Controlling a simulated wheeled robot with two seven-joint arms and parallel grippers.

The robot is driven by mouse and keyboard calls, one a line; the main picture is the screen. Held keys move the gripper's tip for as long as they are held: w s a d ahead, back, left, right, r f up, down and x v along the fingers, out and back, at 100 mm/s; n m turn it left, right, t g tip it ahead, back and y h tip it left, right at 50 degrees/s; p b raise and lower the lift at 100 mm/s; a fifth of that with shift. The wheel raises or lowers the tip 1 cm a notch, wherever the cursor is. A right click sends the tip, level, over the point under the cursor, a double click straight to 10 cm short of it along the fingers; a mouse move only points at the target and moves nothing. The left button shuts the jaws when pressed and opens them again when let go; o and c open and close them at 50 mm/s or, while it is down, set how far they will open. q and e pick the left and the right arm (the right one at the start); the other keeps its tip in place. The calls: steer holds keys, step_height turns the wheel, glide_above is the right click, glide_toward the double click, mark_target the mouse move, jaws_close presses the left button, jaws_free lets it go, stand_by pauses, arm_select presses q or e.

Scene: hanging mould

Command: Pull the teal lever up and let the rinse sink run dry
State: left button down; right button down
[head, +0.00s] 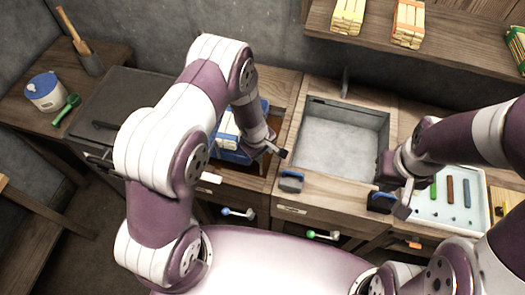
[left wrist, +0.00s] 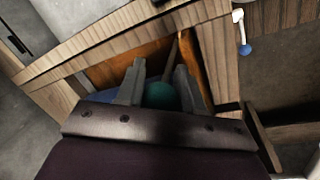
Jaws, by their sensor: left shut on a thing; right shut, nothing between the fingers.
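In the left wrist view, a round teal knob (left wrist: 160,95), apparently of the teal lever, sits between the two fingers of my left gripper (left wrist: 160,84). The fingers are shut on it. In the head view my left gripper (head: 277,152) is beside the near left corner of the sink, and the knob is hidden there. The rinse sink (head: 340,143) is a square grey basin in the wooden counter. I cannot tell whether water stands in it. My right gripper (head: 402,208) is shut and empty by the sink's near right corner.
A dark block with a blue edge (head: 290,181) lies before the sink. Levers with a blue knob (head: 250,213) and a green knob (head: 311,234) stick out below the counter. A blue crate (head: 236,150) is left, a white tray (head: 450,210) with coloured sticks right.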

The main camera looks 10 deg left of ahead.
arm_select(q)
step_height(320, 180, up, 5)
steer(key=p, duration=0.3)
steer(key=shift+w+f, duration=0.1)
steer(key=shift+f, duration=0.1)
steer(key=shift+w+f, duration=0.2)
steer(key=shift+r, duration=0.1)
steer(key=c, duration=0.8)
jaws_free()
steer(key=shift+s, duration=0.15)
steer(key=shift+o, duration=0.2)
steer(key=shift+s, duration=0.2)
steer(key=shift+r, duration=0.3)
step_height(320, 180, up, 12)
steer(key=s+a+p, duration=0.1)
steer(key=s+p, duration=0.1)
steer(key=p, duration=0.1)
steer(key=shift+a, duration=0.15)
